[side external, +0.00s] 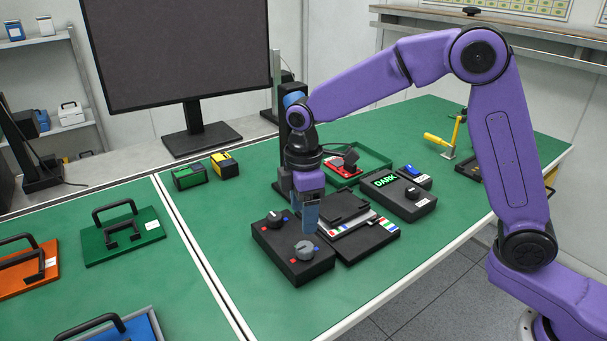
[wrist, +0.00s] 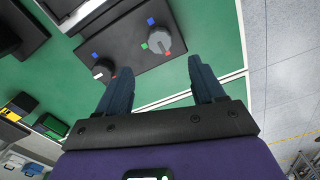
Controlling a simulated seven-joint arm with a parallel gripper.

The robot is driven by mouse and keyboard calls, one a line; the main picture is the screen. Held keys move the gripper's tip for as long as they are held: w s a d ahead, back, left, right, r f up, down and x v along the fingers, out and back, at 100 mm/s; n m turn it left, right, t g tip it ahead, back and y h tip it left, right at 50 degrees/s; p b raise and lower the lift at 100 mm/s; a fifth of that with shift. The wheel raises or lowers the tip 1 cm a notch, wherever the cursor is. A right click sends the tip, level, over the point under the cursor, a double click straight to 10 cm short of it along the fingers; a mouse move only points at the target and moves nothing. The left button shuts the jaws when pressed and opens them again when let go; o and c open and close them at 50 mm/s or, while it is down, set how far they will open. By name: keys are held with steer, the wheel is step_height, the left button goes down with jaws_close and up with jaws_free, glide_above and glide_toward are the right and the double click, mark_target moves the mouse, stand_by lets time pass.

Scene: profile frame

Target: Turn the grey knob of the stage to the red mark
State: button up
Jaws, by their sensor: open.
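The stage is a black box (side external: 293,265) with two knobs on its top. The grey knob (side external: 304,250) is at its near right end; in the wrist view the grey knob (wrist: 160,40) has a red mark (wrist: 167,54), a green mark (wrist: 144,46) and a blue mark (wrist: 150,21) around it. The pointer's exact direction is too small to tell. A black knob (wrist: 103,72) sits beside it with its own coloured marks. My gripper (side external: 308,231) points down above the stage, close to the grey knob. Its fingers (wrist: 160,75) are apart with nothing between them.
A black device with coloured strips (side external: 362,240) stands right beside the stage. A box with a green DARK display (side external: 400,200) is farther right. Green and yellow blocks (side external: 206,172) stand behind left. Green mat is bare left of the stage.

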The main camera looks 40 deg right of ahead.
step_height(320, 180, up, 8)
steer(key=shift+r, duration=0.25)
steer(key=shift+s, duration=0.1)
stand_by(0.4)
steer(key=s+d+f, duration=0.2)
steer(key=s+d, duration=0.2)
steer(key=s, duration=0.6)
steer(key=s+d+f+m, duration=0.1)
steer(key=s+d, duration=0.4)
steer(key=s, duration=0.5)
steer(key=s+d+f+m, duration=0.1)
steer(key=s+d+f, duration=0.2)
steer(key=s, duration=0.6)
steer(key=shift+s+d+f, duration=0.4)
steer(key=shift+d, duration=0.85)
